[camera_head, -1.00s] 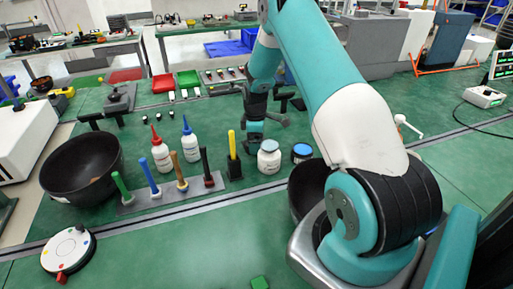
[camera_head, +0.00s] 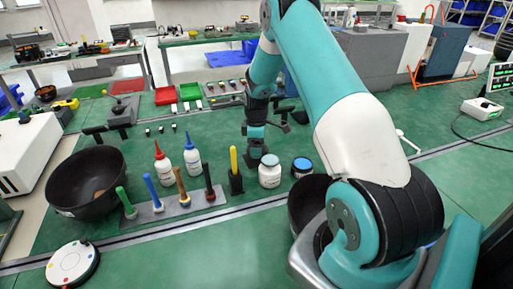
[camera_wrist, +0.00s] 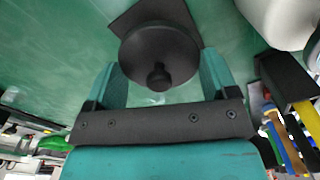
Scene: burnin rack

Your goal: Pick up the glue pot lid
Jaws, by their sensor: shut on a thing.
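In the wrist view a dark round lid (camera_wrist: 158,50) with a small knob sits between the two teal fingers of my gripper (camera_wrist: 160,80), which is shut on it. A flat dark plate (camera_wrist: 130,15) shows behind the lid. In the head view my gripper (camera_head: 254,158) points down near the bench, just behind and left of a white jar with a grey-blue cap (camera_head: 270,172). The lid cannot be made out there. The wrist view does not show clearly whether the lid still touches what is under it.
A black block with a yellow handle (camera_head: 234,165) stands close left of my gripper. A blue-capped jar (camera_head: 302,167) is to the right. A rack of coloured handles (camera_head: 160,212), two bottles (camera_head: 163,165) and a black bowl (camera_head: 85,200) stand further left.

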